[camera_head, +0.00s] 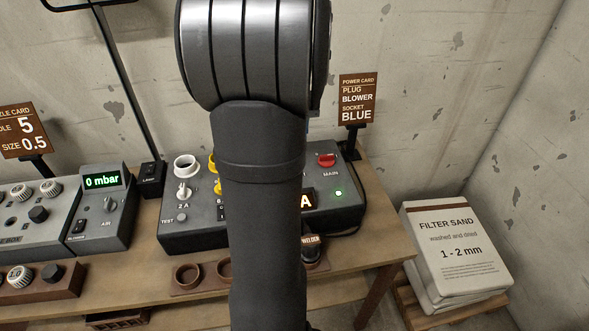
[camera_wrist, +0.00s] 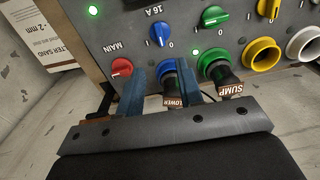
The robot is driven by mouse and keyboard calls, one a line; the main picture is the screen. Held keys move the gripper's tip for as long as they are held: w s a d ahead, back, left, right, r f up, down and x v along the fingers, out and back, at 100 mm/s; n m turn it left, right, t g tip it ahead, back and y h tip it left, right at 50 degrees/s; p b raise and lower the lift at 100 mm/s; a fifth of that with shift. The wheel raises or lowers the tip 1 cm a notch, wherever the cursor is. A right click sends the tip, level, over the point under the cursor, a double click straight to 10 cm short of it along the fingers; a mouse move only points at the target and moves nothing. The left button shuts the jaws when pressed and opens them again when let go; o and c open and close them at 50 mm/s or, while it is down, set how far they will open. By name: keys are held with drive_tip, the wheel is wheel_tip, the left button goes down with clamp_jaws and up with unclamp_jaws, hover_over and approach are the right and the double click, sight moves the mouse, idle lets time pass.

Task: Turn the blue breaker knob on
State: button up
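The blue breaker knob (camera_wrist: 160,28) is on the grey panel (camera_wrist: 240,18), seen upside down in the wrist view. It sits between marks I and 0, and its pointer appears turned toward 0. Below it in that view, a plug labelled "LOWER", its first letter hidden (camera_wrist: 175,102), is in the blue socket (camera_wrist: 168,70). My gripper (camera_wrist: 162,78) has its two blue-grey fingers apart, with the plug seen between them. Whether they touch it is unclear. The fingers are short of the knob. In the head view my arm hides the knob and gripper.
The red MAIN knob (camera_wrist: 122,67) and the green knob (camera_wrist: 214,16) flank the blue one. A SUMP plug (camera_wrist: 228,80) is in the green socket. A power card (camera_head: 357,99) reads plug blower, socket blue. A WELDER plug (camera_head: 311,246) stands at the table's front.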

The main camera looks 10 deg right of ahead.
wheel_tip(320, 180, down, 13)
drive_tip(key=shift+f, duration=0.1)
idle(0.3)
clamp_jaws()
